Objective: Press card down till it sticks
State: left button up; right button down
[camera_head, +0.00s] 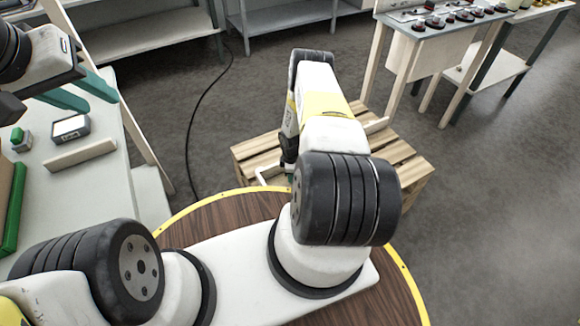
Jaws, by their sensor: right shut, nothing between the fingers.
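I cannot make out a card in this view. My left gripper (82,93) is at the upper left, above the pale worktop (95,185). Its two teal fingers are apart, with nothing seen between them. My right arm reaches across the middle and away toward a slatted wooden pallet (410,165). My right gripper (290,177) is low beside the pallet and mostly hidden behind its own arm. Only a dark part and a small greenish tip show; it is shut and empty.
On the worktop are a grey box with a green button (20,139), a small device with a white face (71,128) and a wooden strip (80,155). A white bent bar (268,173) shows by the pallet. A black cable (190,125) crosses the floor. The floor at right is clear.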

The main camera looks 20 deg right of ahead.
jog(key=shift+f, duration=0.3)
dwell(0.7)
jog(key=shift+r, duration=3.55)
